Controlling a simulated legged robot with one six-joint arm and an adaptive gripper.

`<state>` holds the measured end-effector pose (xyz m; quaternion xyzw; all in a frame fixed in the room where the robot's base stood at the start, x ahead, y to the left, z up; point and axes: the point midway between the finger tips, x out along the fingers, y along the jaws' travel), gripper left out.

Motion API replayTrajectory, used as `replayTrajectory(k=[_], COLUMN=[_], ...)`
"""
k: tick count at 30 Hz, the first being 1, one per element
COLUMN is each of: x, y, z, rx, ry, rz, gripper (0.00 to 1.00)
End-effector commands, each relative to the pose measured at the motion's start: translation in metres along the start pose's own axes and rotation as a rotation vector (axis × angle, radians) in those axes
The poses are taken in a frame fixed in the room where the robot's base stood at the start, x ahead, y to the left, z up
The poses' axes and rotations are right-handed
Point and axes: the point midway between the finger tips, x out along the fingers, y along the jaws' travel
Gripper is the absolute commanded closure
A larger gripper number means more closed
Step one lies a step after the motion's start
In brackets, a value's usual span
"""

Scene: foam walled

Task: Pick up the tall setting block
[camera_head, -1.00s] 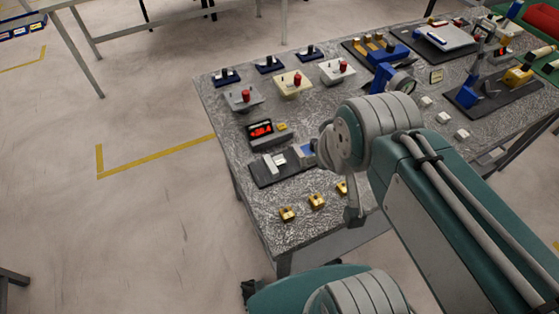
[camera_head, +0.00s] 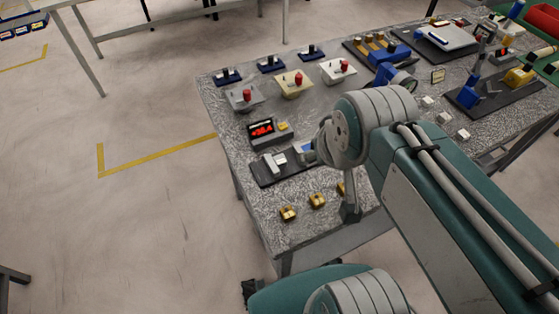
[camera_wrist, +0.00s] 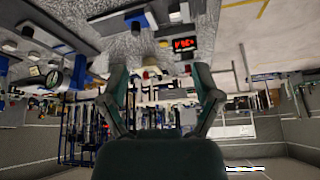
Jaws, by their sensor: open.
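My gripper (camera_wrist: 162,88) is open and empty in the wrist view, its two dark fingers spread with a gap between them. In the head view my arm's wrist hides most of it, above the near part of the table. A dark base (camera_head: 300,170) there carries pale upright blocks (camera_head: 275,161) and a blue part, just left of my wrist. Several small white blocks (camera_head: 444,117) stand right of my arm. I cannot tell which piece is the tall setting block.
The speckled table (camera_head: 225,115) also holds a red-digit display (camera_head: 262,129), seen in the wrist view too (camera_wrist: 184,44). Brass pieces (camera_head: 288,213) line the near edge. Red-knobbed boxes (camera_head: 294,83) stand behind. A dial gauge (camera_head: 402,82) stands beyond my wrist. Floor at left is open.

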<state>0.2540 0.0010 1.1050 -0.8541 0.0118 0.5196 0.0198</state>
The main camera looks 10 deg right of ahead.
Motion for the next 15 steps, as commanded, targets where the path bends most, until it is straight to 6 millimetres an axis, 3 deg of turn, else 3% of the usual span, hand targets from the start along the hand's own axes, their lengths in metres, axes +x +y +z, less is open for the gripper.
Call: replayTrajectory(k=[8, 15], x=[0.036, 0.085], y=[-0.008, -0.016], z=[-0.04, -0.07], rx=[0.405, 0.797], ry=[-0.155, -0.28], rz=[0.033, 0.128], gripper=[0.17, 0.17])
